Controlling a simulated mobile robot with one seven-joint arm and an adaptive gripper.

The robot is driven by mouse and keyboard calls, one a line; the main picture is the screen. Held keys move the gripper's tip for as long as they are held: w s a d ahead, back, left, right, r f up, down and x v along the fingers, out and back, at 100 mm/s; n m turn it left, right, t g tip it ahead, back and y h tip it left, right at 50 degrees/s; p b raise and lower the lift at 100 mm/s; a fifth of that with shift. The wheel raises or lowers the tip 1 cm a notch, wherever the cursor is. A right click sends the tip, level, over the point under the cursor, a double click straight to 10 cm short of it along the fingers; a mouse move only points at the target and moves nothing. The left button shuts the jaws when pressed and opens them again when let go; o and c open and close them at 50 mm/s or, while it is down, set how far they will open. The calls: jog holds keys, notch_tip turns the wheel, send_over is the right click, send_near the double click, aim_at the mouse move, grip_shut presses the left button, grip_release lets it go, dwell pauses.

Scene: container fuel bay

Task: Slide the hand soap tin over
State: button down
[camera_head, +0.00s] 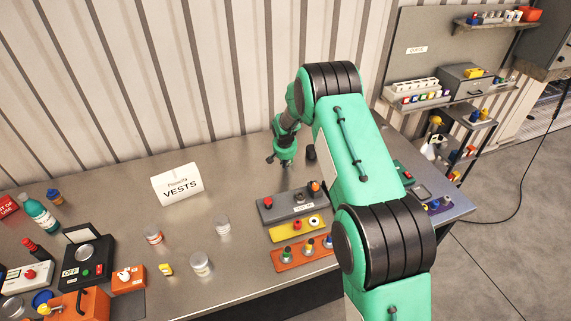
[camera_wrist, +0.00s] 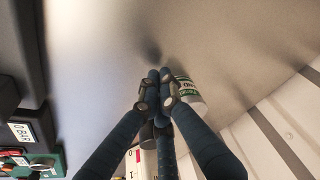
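A small white tin with a green label (camera_wrist: 188,91) stands on the bench in the wrist view. Its lettering is partly readable and seems to include "ND", fitting the hand soap tin. My gripper (camera_wrist: 160,74) is shut, its dark fingers drawn together with nothing visible between them. The fingertips are just left of the tin and overlap its edge; I cannot tell whether they touch. In the head view my gripper (camera_head: 280,160) is low over the back of the bench, and I cannot make out the green-labelled tin there.
A control panel with knobs (camera_head: 292,205) lies in front of my gripper. A dark cylinder (camera_head: 310,152) stands to its right. The corrugated wall (camera_head: 230,70) is behind; bare bench lies between sign and gripper.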

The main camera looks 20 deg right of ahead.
jog(key=shift+s+a+r, duration=0.15)
jog(key=shift+s+a, duration=0.1)
jog(key=shift+s, duration=0.35)
jog(key=shift+s+a+r, duration=0.15)
jog(key=shift+s+a, duration=0.1)
jog(key=shift+s, duration=0.35)
jog(key=v, duration=0.9)
jog(key=shift+r, duration=0.25)
